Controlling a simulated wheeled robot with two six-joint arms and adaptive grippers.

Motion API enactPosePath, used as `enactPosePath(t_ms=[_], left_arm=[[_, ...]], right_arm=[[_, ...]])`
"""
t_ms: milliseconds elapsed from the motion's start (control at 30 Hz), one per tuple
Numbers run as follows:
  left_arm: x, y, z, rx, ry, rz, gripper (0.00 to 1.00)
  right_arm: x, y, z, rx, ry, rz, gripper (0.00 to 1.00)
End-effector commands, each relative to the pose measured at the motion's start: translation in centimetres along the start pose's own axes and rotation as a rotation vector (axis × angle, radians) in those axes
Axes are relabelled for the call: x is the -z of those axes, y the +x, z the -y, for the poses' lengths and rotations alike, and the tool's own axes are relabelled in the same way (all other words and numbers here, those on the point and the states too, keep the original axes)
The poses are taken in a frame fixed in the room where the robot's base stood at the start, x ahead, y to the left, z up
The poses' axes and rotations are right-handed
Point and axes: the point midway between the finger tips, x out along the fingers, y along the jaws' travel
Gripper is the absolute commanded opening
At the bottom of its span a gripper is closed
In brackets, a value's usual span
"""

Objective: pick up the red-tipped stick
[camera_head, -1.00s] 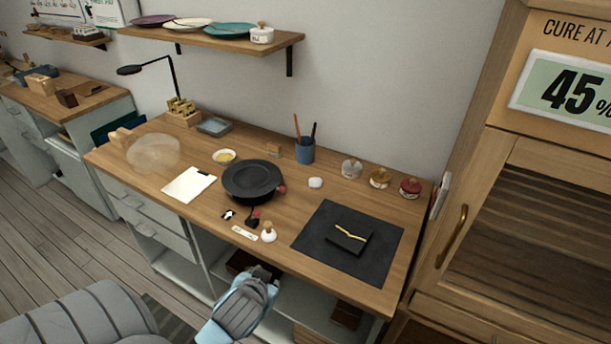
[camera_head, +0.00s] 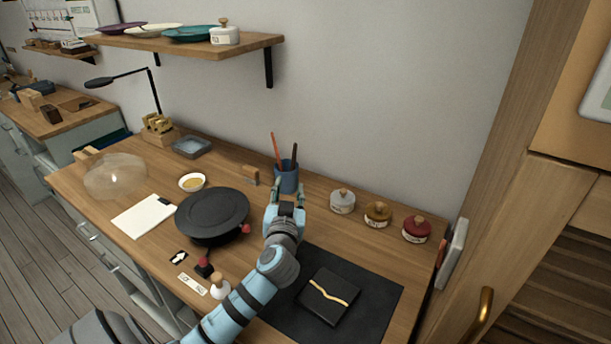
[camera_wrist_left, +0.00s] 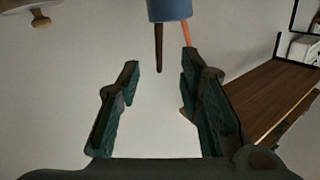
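A reddish stick (camera_head: 276,150) and a dark stick (camera_head: 294,157) stand upright in a blue cup (camera_head: 287,180) at the back of the desk. In the left wrist view the picture is upside down: the cup (camera_wrist_left: 169,9) is at the top edge, with the dark stick (camera_wrist_left: 159,48) and the orange-red stick (camera_wrist_left: 186,36) pointing down. My left gripper (camera_head: 287,191) is in front of the cup. Its fingers (camera_wrist_left: 160,62) are apart with nothing held between them; the orange-red stick's end lies near the right finger. No separate red tip can be made out. My right gripper is not visible.
A black turntable (camera_head: 212,213) is left of my arm. Three lidded jars, white (camera_head: 342,203), yellow (camera_head: 377,216) and red (camera_head: 416,231), stand right of the cup. A dark mat (camera_head: 375,305) holds a black piece with a gold seam. A wall shelf (camera_head: 185,43) hangs above.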

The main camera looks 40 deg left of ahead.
Motion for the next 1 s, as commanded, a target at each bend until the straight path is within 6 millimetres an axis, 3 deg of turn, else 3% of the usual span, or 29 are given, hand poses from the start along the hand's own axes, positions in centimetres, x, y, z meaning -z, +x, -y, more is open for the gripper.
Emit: enactPosePath(t_ms=[33,167,400,567,800,1000], left_arm=[[-0.7,0.2,-0.1,0.001,0.0,-0.007,0.34],[-0.4,1.8,-0.1,0.002,-0.001,-0.014,0.34],[-0.2,8.0,-0.1,0.003,-0.002,-0.011,0.34],[-0.1,9.8,-0.1,0.002,-0.003,-0.011,0.34],[0.5,14.1,-0.4,0.003,-0.002,-0.01,0.34],[0.6,14.7,-0.4,0.001,-0.001,-0.01,0.34]], right_arm=[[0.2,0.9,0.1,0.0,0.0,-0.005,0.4],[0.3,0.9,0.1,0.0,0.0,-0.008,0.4],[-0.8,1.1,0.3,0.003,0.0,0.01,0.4],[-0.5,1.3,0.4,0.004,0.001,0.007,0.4],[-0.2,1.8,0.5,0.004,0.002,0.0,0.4],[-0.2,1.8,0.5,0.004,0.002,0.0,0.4]])
